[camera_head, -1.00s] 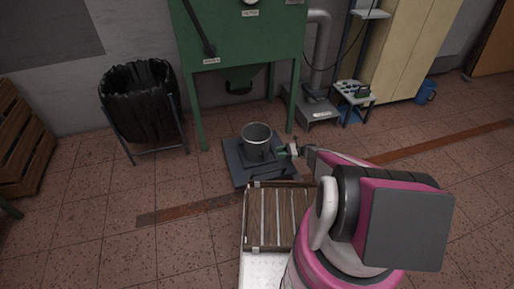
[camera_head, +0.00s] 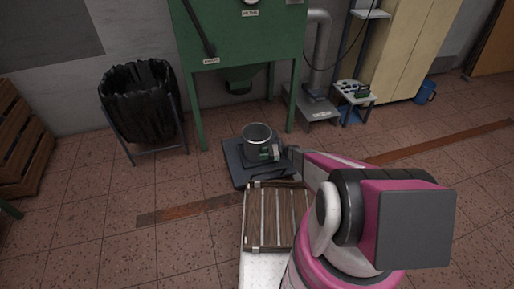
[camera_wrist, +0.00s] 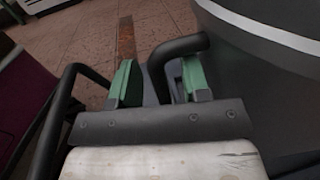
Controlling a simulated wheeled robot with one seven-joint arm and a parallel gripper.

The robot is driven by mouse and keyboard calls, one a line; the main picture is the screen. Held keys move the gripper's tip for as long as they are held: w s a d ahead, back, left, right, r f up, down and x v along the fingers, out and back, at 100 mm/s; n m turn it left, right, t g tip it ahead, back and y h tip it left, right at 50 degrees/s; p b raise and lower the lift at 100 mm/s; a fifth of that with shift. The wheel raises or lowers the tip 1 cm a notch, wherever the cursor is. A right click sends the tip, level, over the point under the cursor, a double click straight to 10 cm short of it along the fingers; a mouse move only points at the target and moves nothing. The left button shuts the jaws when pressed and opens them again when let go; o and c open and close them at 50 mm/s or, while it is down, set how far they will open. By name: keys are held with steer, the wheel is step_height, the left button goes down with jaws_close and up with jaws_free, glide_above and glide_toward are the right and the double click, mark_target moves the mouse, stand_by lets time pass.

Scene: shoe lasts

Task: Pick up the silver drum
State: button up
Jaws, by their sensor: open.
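The silver drum (camera_head: 250,146) is an open-topped metal cylinder standing upright on a dark low platform (camera_head: 237,173), below the green machine. My gripper (camera_head: 265,153), with green fingers, is at the drum's near right side and hides part of its lower wall. In the wrist view the drum's dark grey curved side (camera_wrist: 275,75), with a pale band, fills the right. My gripper's fingers (camera_wrist: 158,85) are apart there. A dark bent tube, seemingly the drum's side handle (camera_wrist: 180,46), runs down between them. I cannot tell whether it touches either finger.
A slatted wooden surface (camera_head: 254,225) lies just in front of the platform. The green machine (camera_head: 235,40) stands behind, its legs either side of the drum. A black-lined bin (camera_head: 143,100) stands left. Tiled floor is free at left.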

jaws_close()
steer(key=shift+r, duration=0.1)
